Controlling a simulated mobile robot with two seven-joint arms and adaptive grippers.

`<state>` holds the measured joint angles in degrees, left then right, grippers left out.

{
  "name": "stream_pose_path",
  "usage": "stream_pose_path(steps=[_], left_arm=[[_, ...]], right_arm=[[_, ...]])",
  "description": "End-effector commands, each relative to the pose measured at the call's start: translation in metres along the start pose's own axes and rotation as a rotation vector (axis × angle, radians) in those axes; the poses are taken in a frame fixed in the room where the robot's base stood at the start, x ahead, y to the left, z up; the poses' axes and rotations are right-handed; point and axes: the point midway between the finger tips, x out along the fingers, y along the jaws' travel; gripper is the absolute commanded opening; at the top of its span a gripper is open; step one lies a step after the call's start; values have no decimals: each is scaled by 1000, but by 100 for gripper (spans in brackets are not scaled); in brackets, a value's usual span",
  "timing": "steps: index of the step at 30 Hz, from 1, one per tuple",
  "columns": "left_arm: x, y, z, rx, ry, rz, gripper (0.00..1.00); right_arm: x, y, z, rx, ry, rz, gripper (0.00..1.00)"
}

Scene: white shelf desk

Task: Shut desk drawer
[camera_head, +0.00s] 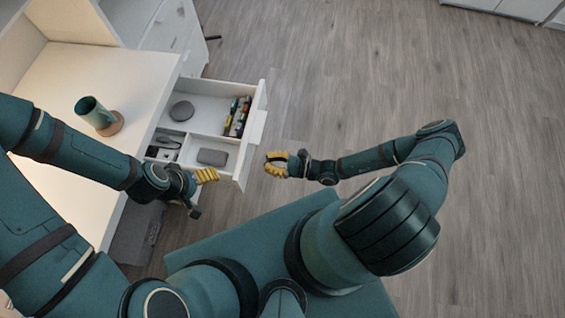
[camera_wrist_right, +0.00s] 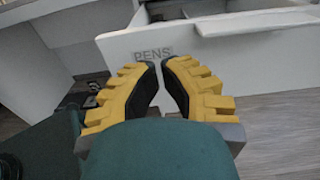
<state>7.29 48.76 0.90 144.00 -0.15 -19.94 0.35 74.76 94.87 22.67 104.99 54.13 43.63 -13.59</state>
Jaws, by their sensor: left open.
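The white desk drawer (camera_head: 257,114) is pulled out to the right from under the desk top. Its compartments hold several small items. In the right wrist view its front panel (camera_wrist_right: 225,48) bears the word PENS. My right gripper (camera_head: 268,163) is just outside the front panel, near its closer end, with nothing visible between its fingers. In the right wrist view its yellow fingertips (camera_wrist_right: 160,62) are close together with a small gap, pointing at the panel. My left gripper (camera_head: 212,175) is open and empty beside the drawer's near side; whether it touches is unclear.
In the drawer are a dark round object (camera_head: 181,111), a grey case (camera_head: 212,157) and pens or markers (camera_head: 238,116). The wooden floor (camera_head: 370,80) to the right is clear.

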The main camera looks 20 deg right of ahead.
Motion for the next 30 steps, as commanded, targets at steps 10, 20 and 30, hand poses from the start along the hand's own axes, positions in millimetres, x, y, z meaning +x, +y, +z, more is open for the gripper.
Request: stream_pose_path(steps=[10, 20, 30], left_arm=[[5, -2, 0, 0, 1, 0, 83], [6, -2, 0, 0, 2, 0, 83], [6, -2, 0, 1, 2, 0, 83]], right_arm=[[54, 0, -1, 1, 1, 1, 0], [65, 0, 0, 0, 2, 1, 0], [65, -2, 0, 0, 2, 1, 0]])
